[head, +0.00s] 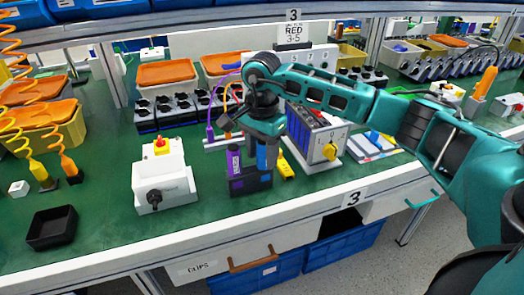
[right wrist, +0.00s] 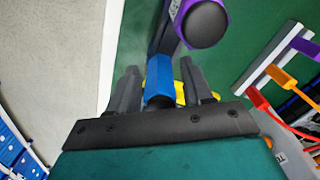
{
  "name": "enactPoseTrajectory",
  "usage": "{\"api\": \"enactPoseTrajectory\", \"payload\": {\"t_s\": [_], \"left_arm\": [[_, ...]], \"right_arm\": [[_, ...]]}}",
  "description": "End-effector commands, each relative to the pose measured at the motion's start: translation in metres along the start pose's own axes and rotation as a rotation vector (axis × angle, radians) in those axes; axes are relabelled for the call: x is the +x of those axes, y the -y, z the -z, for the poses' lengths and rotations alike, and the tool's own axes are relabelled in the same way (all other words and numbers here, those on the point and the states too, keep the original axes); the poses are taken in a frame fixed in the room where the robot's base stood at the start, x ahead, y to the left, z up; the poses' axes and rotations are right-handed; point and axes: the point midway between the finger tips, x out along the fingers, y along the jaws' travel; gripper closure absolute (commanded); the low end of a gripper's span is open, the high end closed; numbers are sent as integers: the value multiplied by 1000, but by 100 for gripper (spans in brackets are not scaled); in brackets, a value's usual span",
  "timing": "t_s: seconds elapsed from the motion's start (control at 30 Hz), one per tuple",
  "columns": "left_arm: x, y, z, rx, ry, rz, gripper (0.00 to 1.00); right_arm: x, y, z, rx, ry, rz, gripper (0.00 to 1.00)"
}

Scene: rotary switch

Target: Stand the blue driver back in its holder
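The blue driver (head: 263,155) is upright over the right part of the dark holder (head: 250,185), its lower end at the holder's top. I cannot tell how deep it sits. A purple driver (head: 234,160) stands in the holder's left part. My right gripper (head: 265,130) is above the holder with its fingers around the blue driver. In the right wrist view, the blue driver (right wrist: 159,75) is between the two fingers of my right gripper (right wrist: 160,75), with narrow gaps on both sides. The purple driver (right wrist: 200,22) shows just beyond. My left gripper is out of view.
A white box with a black rotary knob (head: 163,180) stands left of the holder. A panel with a yellow knob (head: 322,145) stands to the right. A yellow object (head: 286,168) lies close behind the holder. An empty black tray (head: 52,228) sits at the front left.

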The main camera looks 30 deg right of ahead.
Motion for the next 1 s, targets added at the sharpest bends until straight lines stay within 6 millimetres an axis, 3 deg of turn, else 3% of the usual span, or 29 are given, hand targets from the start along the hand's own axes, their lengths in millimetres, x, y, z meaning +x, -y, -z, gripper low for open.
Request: {"api": "enactPoseTrajectory", "payload": {"t_s": [0.13,0.4,0.6,1.0], "left_arm": [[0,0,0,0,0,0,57],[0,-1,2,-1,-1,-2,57],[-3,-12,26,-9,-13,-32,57],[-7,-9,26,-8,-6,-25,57]], "right_arm": [[0,0,0,0,0,0,37],[0,0,0,0,0,0,37],[0,0,0,0,0,0,37],[-96,1,0,0,-1,5,37]]}}
